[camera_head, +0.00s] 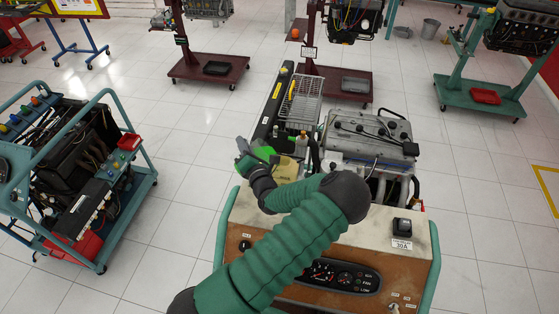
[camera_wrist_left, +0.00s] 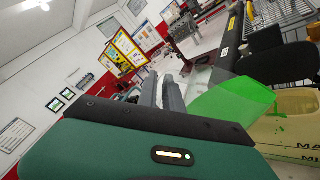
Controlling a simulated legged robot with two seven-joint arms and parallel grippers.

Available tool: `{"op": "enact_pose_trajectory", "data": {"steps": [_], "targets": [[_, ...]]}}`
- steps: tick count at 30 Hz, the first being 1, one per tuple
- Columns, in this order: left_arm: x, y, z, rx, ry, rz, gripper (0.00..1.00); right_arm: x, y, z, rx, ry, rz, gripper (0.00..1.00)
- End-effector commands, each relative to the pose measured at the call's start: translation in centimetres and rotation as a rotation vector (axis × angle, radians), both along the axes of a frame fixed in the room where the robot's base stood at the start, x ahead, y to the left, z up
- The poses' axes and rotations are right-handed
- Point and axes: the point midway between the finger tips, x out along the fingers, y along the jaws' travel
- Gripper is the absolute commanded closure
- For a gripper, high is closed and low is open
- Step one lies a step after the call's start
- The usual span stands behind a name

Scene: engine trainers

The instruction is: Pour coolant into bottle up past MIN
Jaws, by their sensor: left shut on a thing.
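My left gripper (camera_head: 250,160) is shut on a clear container with green coolant (camera_head: 264,152), just left of the engine's front. In the left wrist view the gripper's grey fingers (camera_wrist_left: 165,95) are at the clear container (camera_wrist_left: 228,103), which is tilted with green liquid toward its right side. The pale yellow bottle (camera_head: 286,168) stands just right of the gripper. In the left wrist view the bottle (camera_wrist_left: 300,135) carries MAX and MIN lettering, partly cut off. Small green streaks show at the bottle near the container. The liquid level inside the bottle cannot be told. My right gripper is out of view.
The engine (camera_head: 370,135) sits behind the wooden control panel (camera_head: 390,240) with gauges. A black radiator (camera_head: 272,105) and a wire basket (camera_head: 300,100) lie beyond the bottle. Another engine trainer (camera_head: 85,165) stands at the left, with free tiled floor between.

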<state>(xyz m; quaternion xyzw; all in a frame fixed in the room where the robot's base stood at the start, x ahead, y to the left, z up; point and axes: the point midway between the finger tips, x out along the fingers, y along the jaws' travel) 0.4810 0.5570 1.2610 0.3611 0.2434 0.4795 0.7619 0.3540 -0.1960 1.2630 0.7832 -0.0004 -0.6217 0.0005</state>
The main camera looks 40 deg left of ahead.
Motion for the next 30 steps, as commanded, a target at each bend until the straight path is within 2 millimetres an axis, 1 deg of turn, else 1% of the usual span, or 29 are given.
{"op": "enact_pose_trajectory", "data": {"steps": [30], "targets": [[1.3, 0.0, 1.0, 0.051, 0.107, -0.003, 1.00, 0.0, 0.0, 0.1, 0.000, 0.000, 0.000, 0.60]]}}
